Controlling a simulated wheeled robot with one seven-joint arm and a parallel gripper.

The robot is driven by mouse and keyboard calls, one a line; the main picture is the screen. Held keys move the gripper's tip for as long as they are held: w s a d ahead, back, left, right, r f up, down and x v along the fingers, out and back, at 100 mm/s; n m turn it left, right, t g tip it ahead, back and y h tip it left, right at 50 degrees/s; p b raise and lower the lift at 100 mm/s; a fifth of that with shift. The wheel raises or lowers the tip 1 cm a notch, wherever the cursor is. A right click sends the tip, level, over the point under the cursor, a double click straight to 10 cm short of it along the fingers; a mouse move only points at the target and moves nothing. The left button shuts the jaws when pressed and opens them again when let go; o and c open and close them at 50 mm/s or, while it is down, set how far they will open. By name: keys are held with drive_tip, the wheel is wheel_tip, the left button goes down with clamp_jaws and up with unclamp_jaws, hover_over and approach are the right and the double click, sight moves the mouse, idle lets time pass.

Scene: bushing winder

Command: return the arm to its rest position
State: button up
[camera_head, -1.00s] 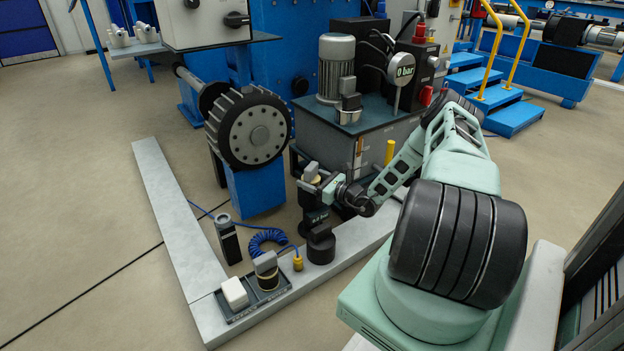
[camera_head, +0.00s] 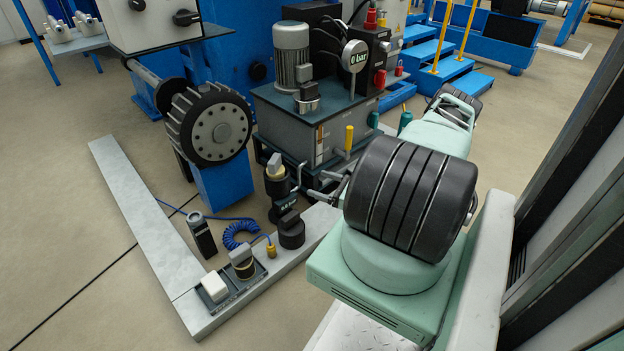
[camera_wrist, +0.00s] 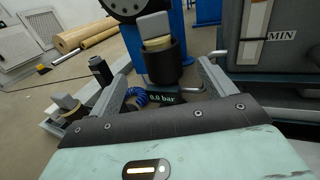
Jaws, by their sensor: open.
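My arm, mint green with a black ribbed joint, is folded at the right of the head view. My gripper (camera_wrist: 163,72) is open in the wrist view, its two grey fingers spread apart. Nothing is held between them. A black cylindrical unit with a grey block on top (camera_wrist: 160,62) and a "0.0 bar" display stands beyond the fingers, apart from them as far as I can tell. It also shows in the head view (camera_head: 277,188), upright by the bench.
A grey L-shaped bench (camera_head: 140,215) carries a small tray (camera_head: 236,294) with a white block and a round part. A blue coiled hose (camera_head: 238,233) lies nearby. The grey hydraulic tank (camera_head: 300,120) with motor and gauge stands close behind my arm. Open floor lies left.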

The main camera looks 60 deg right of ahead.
drive_tip(key=shift+s, duration=0.15)
idle(0.5)
drive_tip(key=w+a+r+n+g+y+p, duration=0.1)
drive_tip(key=w+a+r+n+g+y, duration=0.4)
drive_tip(key=a, duration=0.3)
drive_tip(key=w+a+r+n+g+y+p, duration=0.1)
drive_tip(key=w+a+r+n+g+y, duration=0.15)
drive_tip(key=a+r+n, duration=0.45)
drive_tip(key=w+a+r+n+g+y+p, duration=0.1)
drive_tip(key=w+a+r+n+g+y, duration=0.3)
drive_tip(key=a+r, duration=0.4)
drive_tip(key=s+a+r+n+g+h+p, duration=0.1)
drive_tip(key=s+a+r+n+g+h, duration=0.25)
drive_tip(key=s+a+r+n, duration=0.35)
drive_tip(key=s+a+r+n+g+h+p, duration=0.1)
drive_tip(key=s+a+r+n+g+h, duration=0.3)
drive_tip(key=a, duration=0.6)
drive_tip(key=s+a+r+n+g+h+p, duration=0.1)
drive_tip(key=s+a+r+n+g+h, duration=0.2)
drive_tip(key=a+n, duration=0.4)
drive_tip(key=s+a+r+n+t+h+p, duration=0.3)
drive_tip(key=s+a+r+n+t, duration=0.15)
drive_tip(key=s+r+n, duration=0.55)
wheel_tip(320, 180, up, 35)
drive_tip(key=m+p, duration=0.1)
drive_tip(key=p, duration=3.6)
drive_tip(key=shift+s+r+m, duration=0.15)
drive_tip(key=shift+s+m, duration=0.25)
